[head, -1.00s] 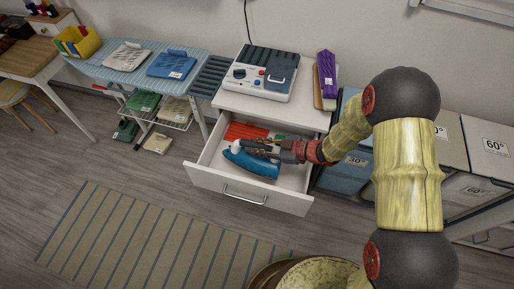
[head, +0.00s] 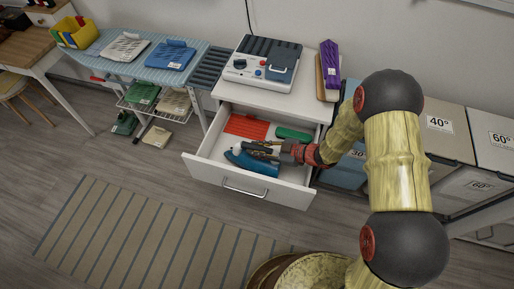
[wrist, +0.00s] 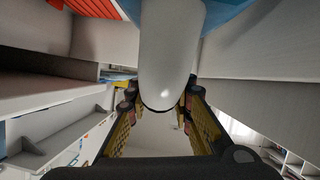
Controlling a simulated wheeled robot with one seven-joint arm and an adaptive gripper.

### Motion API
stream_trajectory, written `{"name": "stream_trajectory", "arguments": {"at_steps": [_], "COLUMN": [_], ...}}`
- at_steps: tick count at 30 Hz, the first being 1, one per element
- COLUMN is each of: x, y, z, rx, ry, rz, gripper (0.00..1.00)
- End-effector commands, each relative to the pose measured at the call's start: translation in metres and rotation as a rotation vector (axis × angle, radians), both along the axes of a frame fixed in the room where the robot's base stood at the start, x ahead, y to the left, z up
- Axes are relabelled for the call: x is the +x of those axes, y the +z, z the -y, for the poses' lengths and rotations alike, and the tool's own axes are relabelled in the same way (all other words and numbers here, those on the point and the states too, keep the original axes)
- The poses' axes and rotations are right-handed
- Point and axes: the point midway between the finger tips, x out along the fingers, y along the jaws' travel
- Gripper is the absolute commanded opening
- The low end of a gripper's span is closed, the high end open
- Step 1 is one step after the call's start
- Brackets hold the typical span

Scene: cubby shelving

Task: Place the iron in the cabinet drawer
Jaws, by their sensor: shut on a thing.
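The blue iron (head: 254,164) is in the open white cabinet drawer (head: 205,173), low behind its front panel. My gripper (head: 268,151) reaches into the drawer from the right and is shut on the iron. In the wrist view, a white rounded part of the iron (wrist: 170,50) sits between the two fingers (wrist: 160,106), with some blue body at the top edge. Pale drawer walls show on both sides there. Whether the iron touches the drawer floor cannot be told.
A red ribbed item (head: 247,126) and a green item (head: 293,134) lie at the back of the drawer. A control box (head: 262,68) and a purple item (head: 329,62) stand on the cabinet top. Labelled bins (head: 440,125) stand to the right. The striped rug (head: 150,235) is clear.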

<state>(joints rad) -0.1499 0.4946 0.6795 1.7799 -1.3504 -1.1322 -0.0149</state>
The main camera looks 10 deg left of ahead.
Motion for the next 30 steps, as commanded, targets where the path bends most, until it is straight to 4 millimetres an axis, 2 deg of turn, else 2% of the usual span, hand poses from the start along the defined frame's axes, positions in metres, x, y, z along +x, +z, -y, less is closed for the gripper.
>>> {"name": "stream_trajectory", "arguments": {"at_steps": [18, 19, 28, 30], "x": [0.002, 0.000, 0.000, 0.000], "y": [-0.009, -0.012, -0.012, -0.012], "z": [-0.001, 0.000, 0.000, 0.000], "rx": [0.004, 0.000, 0.000, 0.000], "ry": [0.000, 0.000, 0.000, 0.000], "rz": [0.004, -0.001, 0.000, -0.001], "gripper": [0.00, 0.23, 0.40, 0.41]}}
